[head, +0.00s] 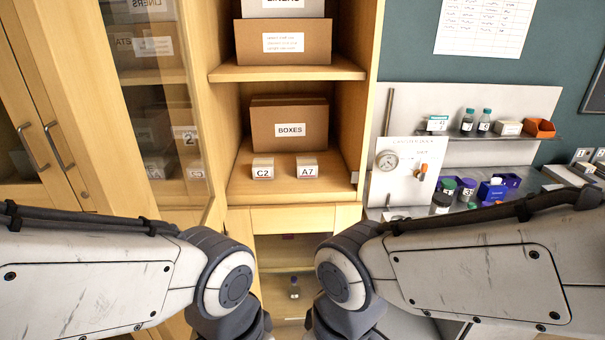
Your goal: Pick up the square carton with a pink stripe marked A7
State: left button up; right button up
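The small square carton marked A7 (307,167) stands on the open cabinet's shelf (240,192), in front of a brown box. It has a pale top and a white label; I cannot make out a pink stripe at this size. A similar carton marked C2 (263,168) stands to its left with a gap between them. My two arms come in from the left and right along the bottom, below the shelf and apart from the cartons. Both grippers are outside the picture.
A brown box marked BOXES (289,128) stands behind the cartons. A glass door (160,100) is at the cabinet's left. To the right, a metal shelf (460,97) holds bottles and an orange bin (539,128). A lower compartment holds a small bottle (294,288).

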aim_at(308, 168)
jog(key=u, duration=1.35)
jog(key=k, duration=0.75)
jog(key=z, duration=0.85)
jog(key=i, duration=1)
jog(key=u, duration=0.05)
